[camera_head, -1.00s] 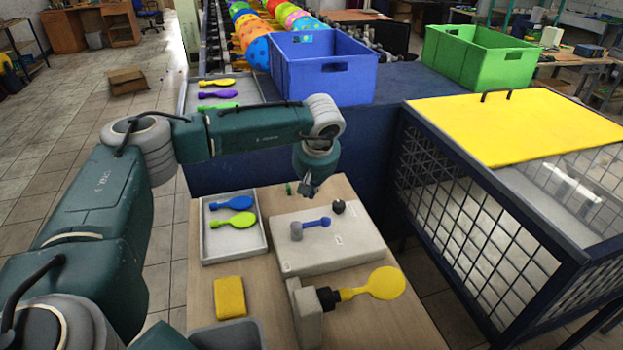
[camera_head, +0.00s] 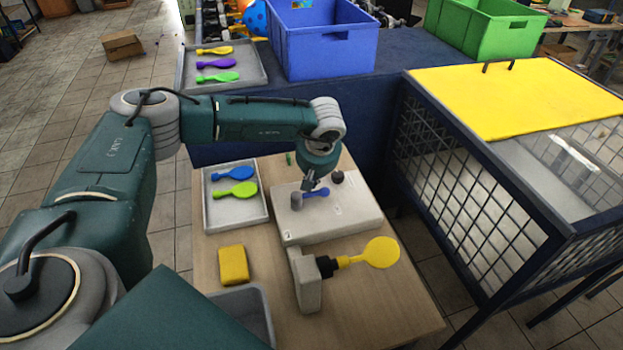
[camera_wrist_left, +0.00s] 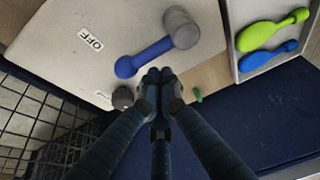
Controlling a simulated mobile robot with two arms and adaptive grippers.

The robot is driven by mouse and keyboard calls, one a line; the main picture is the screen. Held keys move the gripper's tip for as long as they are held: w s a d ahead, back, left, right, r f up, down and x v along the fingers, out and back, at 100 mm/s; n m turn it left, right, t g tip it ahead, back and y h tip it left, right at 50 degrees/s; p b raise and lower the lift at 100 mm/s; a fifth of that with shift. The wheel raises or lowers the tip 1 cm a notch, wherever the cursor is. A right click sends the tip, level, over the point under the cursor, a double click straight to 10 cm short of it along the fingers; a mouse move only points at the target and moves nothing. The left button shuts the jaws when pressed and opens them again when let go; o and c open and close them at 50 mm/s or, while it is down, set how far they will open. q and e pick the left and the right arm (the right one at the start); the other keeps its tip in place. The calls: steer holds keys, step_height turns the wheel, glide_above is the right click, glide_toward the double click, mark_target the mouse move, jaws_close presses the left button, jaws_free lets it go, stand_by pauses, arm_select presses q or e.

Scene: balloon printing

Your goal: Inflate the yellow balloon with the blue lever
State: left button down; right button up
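The yellow balloon (camera_head: 382,252) sits on the black nozzle (camera_head: 326,267) of a grey block at the table's front. The blue lever (camera_head: 318,192) extends from a grey round hub (camera_head: 297,201) on the white box; it also shows in the left wrist view (camera_wrist_left: 143,60). An "OFF" label (camera_wrist_left: 90,40) is on the box beside the lever. My left gripper (camera_head: 310,184) is just above the lever in the head view. In the wrist view its fingertips (camera_wrist_left: 160,75) are together beside the lever, holding nothing visible. My right gripper is not in view.
A dark knob (camera_head: 337,177) is on the box's far side. A tray (camera_head: 235,218) with blue and green balloons stands left of the box. A yellow block (camera_head: 233,265) lies nearer. A mesh cage (camera_head: 455,210) with a yellow top stands to the right.

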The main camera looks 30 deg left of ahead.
mark_target(317, 193)
arm_select(q)
steer(key=shift+d+m, duration=0.2)
steer(key=shift+m, duration=0.2)
steer(key=shift+s+d+m+t+h+b, duration=0.2)
steer(key=shift+d+m+t+h+b, duration=0.1)
steer(key=shift+m+b, duration=0.3)
steer(key=shift+s+d+m, duration=0.1)
steer(key=shift+d+m, duration=0.05)
steer(key=shift+m, duration=0.35)
steer(key=m+b, duration=0.1)
steer(key=m, duration=0.1)
steer(key=s+d+m+h+b, duration=0.1)
steer(key=shift+s+d+f+m+t, duration=0.2)
steer(key=shift+m+t, duration=0.1)
steer(key=shift+m, duration=0.1)
steer(key=shift+s+d+m+h+b, duration=0.15)
steer(key=shift+s+m+h+b, duration=0.15)
steer(key=shift+m+b, duration=0.3)
steer(key=shift+s+d+m+h+b, duration=0.15)
steer(key=shift+m+h+b, duration=0.15)
steer(key=shift+m+b, duration=0.25)
steer(key=s+b, duration=0.2)
steer(key=b, duration=0.1)
steer(key=shift+d, duration=0.25)
steer(key=shift+s+r+b, duration=0.15)
steer(key=shift+s+b, duration=0.55)
steer(key=shift+b, duration=0.4)
steer(key=shift+s+a+b, duration=0.15)
steer(key=shift+s+b, duration=0.15)
steer(key=shift+b, duration=0.15)
